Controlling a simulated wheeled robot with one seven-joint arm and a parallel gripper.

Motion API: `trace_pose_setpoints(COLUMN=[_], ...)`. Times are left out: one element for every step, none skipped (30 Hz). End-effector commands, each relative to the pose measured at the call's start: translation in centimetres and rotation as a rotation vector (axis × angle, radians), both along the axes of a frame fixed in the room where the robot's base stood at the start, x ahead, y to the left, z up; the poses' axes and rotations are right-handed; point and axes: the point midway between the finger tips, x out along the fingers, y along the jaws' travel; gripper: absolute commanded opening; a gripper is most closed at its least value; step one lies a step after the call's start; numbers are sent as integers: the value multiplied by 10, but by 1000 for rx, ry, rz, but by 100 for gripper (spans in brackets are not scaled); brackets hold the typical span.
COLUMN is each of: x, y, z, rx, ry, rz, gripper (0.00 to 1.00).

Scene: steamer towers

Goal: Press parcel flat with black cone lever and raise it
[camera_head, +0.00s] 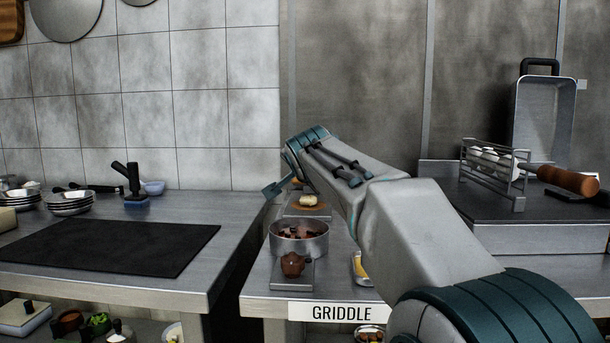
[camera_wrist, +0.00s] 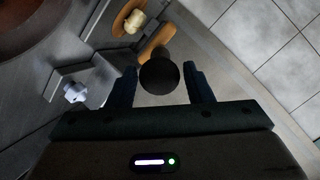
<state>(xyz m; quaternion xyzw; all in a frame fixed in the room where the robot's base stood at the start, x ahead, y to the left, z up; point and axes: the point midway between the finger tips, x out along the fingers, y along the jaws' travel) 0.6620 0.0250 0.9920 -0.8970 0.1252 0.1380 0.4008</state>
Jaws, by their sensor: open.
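The parcel is a small cream lump (camera_head: 309,200) on a round brown plate (camera_head: 322,207) on the griddle counter; it also shows at the top of the wrist view (camera_wrist: 134,21). In the wrist view a black rounded knob (camera_wrist: 160,74), which looks like the black cone lever seen end-on, stands between my gripper's fingers (camera_wrist: 160,88). A second brown piece (camera_wrist: 156,38) lies behind it. My gripper is open, with a finger on each side of the knob; contact cannot be told. In the head view my gripper (camera_head: 281,180) is left of the parcel and the lever cannot be made out.
A round metal pan (camera_head: 299,238) with dark contents and a small brown pot (camera_head: 292,264) stand in front of the parcel. A rack (camera_head: 493,170) and an upright metal tray (camera_head: 541,115) are at right.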

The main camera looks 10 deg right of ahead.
Motion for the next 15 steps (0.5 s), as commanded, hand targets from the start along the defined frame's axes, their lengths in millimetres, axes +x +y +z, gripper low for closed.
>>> trace_pose_setpoints(x=[-11, -17, -24, -30, -36, -42, -47, -51, -57, -61, -64, -68, -70, -72, -74], y=[2, 3, 4, 4, 5, 6, 6, 7, 7, 8, 8, 8, 9, 9, 10], z=[6, 8, 11, 13, 15, 18, 19, 21, 23, 24, 25, 26, 27, 28, 28], rx=[1, 0, 0, 0, 0, 0, -1, -1, 0, 0, 0, 0, 0, 0, 0], ry=[-3, -2, -4, -2, -2, -2, -1, -1, -3, -2, -1, -1, -1, -1, 1], rz=[3, 2, 2, 2, 2, 2, 2, 2, 1, 1, 1, 1, 1, 1, 1], gripper=[46, 46, 46, 46, 46, 46, 46, 46, 46, 46, 46, 46, 46, 46, 46])
